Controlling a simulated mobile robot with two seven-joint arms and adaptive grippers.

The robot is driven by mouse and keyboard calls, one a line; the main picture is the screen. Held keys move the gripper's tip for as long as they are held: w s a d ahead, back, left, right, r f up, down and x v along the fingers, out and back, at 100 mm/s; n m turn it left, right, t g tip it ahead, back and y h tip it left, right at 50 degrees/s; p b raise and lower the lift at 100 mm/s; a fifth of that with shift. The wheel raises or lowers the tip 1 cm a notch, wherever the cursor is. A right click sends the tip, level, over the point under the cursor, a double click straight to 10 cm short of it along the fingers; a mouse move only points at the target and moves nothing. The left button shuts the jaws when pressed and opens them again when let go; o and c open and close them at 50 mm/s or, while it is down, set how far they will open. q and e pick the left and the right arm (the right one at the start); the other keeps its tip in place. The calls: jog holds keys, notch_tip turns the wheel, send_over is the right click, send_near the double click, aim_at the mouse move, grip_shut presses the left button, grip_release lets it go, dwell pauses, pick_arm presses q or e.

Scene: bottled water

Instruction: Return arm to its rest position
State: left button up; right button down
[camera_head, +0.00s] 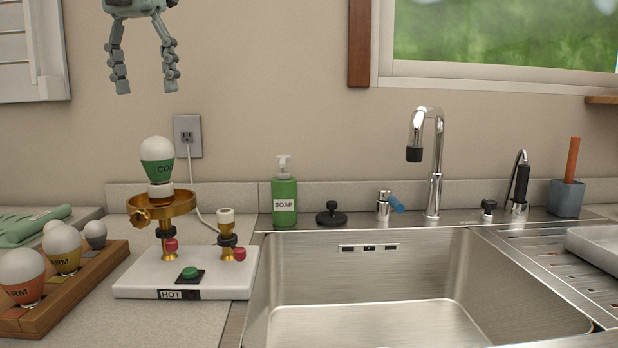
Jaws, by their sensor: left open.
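My left gripper (145,80) hangs at the top left of the head view, in front of the wall. Its two fingers point down and are spread apart with nothing between them. It is well above a white and green bulb (157,150) that stands upright on a brass holder (161,206), with a clear gap between them. The arm behind the gripper is cut off by the top edge of the view. My right gripper is not in view.
The holder's white base (186,285) has a green button (189,273). A wooden rack (75,294) of bulbs stands at left. A green soap bottle (284,195) stands behind the sink (400,330), near the faucet (434,170). The sink basin looks empty.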

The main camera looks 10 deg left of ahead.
aim_at(155, 143)
pick_arm(q)
jog(key=f, duration=0.3)
jog(key=w+f, duration=0.1)
jog(key=f, duration=0.7)
jog(key=shift+w+a+f, duration=0.1)
jog(key=shift+w+f, duration=0.15)
jog(key=shift+r, duration=0.35)
